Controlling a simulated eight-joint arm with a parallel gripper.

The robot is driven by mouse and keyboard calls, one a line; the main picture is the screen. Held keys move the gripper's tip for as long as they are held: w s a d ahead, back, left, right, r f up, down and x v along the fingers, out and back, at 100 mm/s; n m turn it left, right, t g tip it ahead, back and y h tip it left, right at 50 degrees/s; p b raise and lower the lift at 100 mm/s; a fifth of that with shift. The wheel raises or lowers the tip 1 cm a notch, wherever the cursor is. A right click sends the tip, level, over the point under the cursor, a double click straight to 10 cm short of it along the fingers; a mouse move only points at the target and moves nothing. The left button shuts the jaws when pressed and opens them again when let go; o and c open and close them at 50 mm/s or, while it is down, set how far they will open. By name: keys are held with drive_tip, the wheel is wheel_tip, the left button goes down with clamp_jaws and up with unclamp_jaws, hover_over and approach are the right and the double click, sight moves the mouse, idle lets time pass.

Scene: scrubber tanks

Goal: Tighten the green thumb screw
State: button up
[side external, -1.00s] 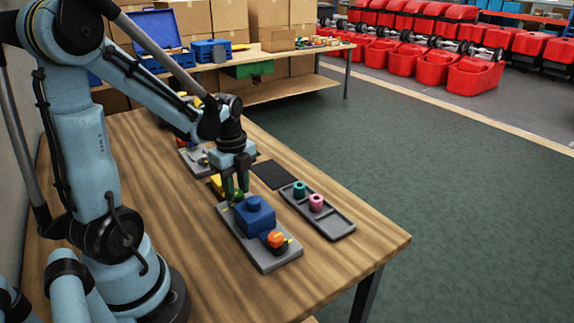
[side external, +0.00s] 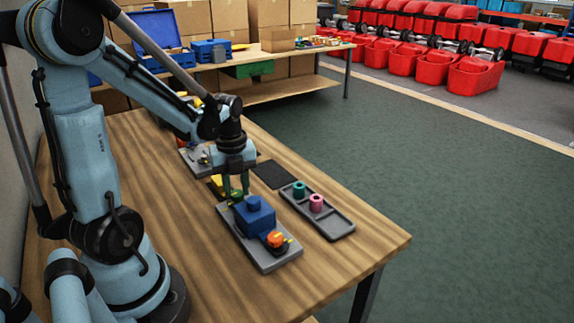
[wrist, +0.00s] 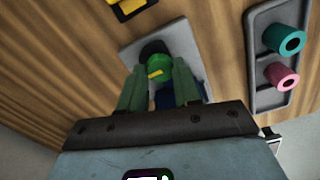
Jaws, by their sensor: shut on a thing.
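The green thumb screw (wrist: 160,65), with a yellow mark on top, sits at the end of a grey base plate (side external: 262,258). My gripper (side external: 236,190) points down over that end. In the wrist view its two green fingers (wrist: 157,80) are on either side of the screw, closed on it. The fingers mostly hide the screw in the side view. A blue tank block (side external: 256,215) stands on the plate right beside the screw. An orange knob (side external: 275,239) is at the plate's near end.
A dark tray (side external: 328,224) to the right holds a teal ring (side external: 299,188) and a pink ring (side external: 316,203). A black mat (side external: 273,174) lies behind it. Another grey plate (side external: 190,157) stands farther back. The near right of the table is clear.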

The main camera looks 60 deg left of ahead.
sight(238, 193)
drive_tip(key=o, duration=1.1)
drive_tip(key=shift+c, duration=0.2)
drive_tip(key=shift+r, duration=0.15)
wheel_tip(238, 193, up, 12)
drive_tip(key=shift+d, duration=0.1)
drive_tip(key=w+d+f+n+t, duration=0.2)
drive_tip(key=d+n+t, duration=0.5)
drive_tip(key=d+n, duration=0.8)
drive_tip(key=f+n, duration=0.1)
drive_tip(key=n, duration=0.5)
drive_tip(key=shift+w, duration=0.2)
